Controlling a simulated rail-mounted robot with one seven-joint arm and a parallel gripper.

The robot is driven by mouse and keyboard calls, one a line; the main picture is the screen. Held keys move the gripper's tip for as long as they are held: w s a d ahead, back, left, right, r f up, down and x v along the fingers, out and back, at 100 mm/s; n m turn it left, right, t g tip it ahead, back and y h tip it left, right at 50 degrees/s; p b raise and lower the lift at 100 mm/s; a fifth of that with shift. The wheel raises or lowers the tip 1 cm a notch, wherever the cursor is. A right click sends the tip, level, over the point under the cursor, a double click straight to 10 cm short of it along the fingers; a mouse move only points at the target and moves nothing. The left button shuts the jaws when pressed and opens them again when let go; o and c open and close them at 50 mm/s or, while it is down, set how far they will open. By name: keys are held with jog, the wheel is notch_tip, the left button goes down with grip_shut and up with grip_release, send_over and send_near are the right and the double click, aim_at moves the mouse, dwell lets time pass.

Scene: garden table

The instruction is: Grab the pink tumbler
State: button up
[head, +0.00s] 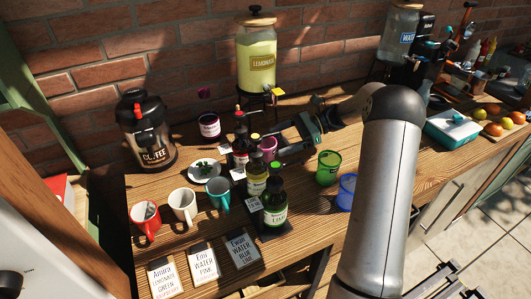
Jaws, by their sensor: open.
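The pink tumbler (268,147) stands on the wooden table among several bottles, left of my gripper (279,142). My gripper reaches in from the right, low over the table, with its jaws open towards the tumbler. The fingertips are close to the tumbler's right side. I cannot tell whether they touch it or reach around it. The tumbler's lower part is partly hidden by the bottles in front.
Dark bottles, including one labelled lime (275,209), crowd the tumbler's front and left. A green tumbler (328,167) and a blue tumbler (346,191) stand to the right. Mugs, such as the teal one (217,193), stand front left. A lemonade dispenser (256,58) is behind.

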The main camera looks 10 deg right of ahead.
aim_at(265, 147)
jog(key=x, duration=0.1)
jog(key=p+x, duration=0.1)
jog(key=x, duration=0.2)
jog(key=shift+s+a+p, duration=0.35)
jog(key=shift+s+a, duration=0.05)
jog(key=shift+a+f, duration=0.15)
jog(key=shift+a, duration=0.25)
jog(key=c, duration=1.2)
jog(key=shift+o, duration=0.2)
jog(key=shift+d, duration=0.1)
